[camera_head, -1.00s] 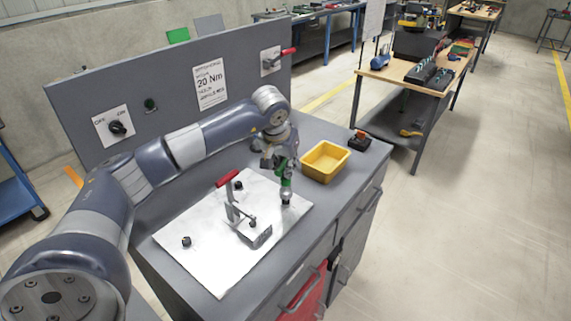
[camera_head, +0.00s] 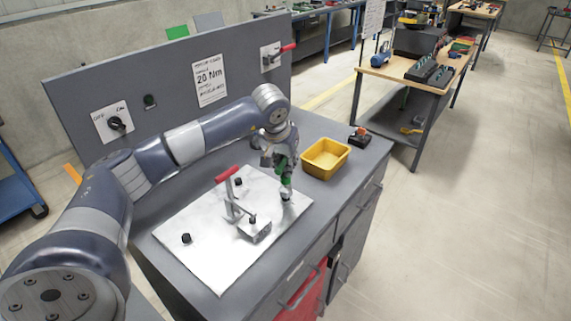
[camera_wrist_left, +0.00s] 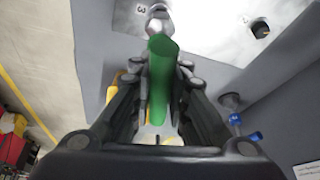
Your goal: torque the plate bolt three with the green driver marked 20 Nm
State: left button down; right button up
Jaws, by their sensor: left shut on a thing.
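My left gripper (camera_head: 284,172) is shut on the green driver (camera_wrist_left: 160,85), at the right corner of the white plate (camera_head: 205,257). The driver points down, and its metal lower end is at the plate beside a printed "3" in the left wrist view. Bolt three is hidden under that end, and I cannot tell how far the driver sits on it. Other dark bolts stand on the plate, one near the left corner (camera_head: 186,238) and one near the back (camera_head: 238,182). The driver's 20 Nm marking is not legible. My right gripper is not in view.
A red-handled clamp (camera_head: 230,205) rises mid-plate, left of the driver. A yellow bin (camera_head: 325,159) stands behind the driver, with a small dark and orange object (camera_head: 359,137) beyond. The back panel carries a 20 Nm sign (camera_head: 210,81) and a switch (camera_head: 116,123).

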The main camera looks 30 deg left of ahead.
pick_arm(q)
jog(key=shift+f+b, duration=0.75)
jog(key=shift+f, duration=0.1)
dwell(0.7)
dwell(0.4)
jog(key=shift+m+h, duration=0.5)
jog(key=shift+m, duration=0.7)
jog(key=shift+m+h+b, duration=0.35)
jog(key=shift+m+h, duration=0.05)
jog(key=shift+m, duration=0.8)
jog(key=shift+n+y, duration=0.5)
jog(key=shift+n, duration=0.9)
jog(key=shift+r, duration=0.1)
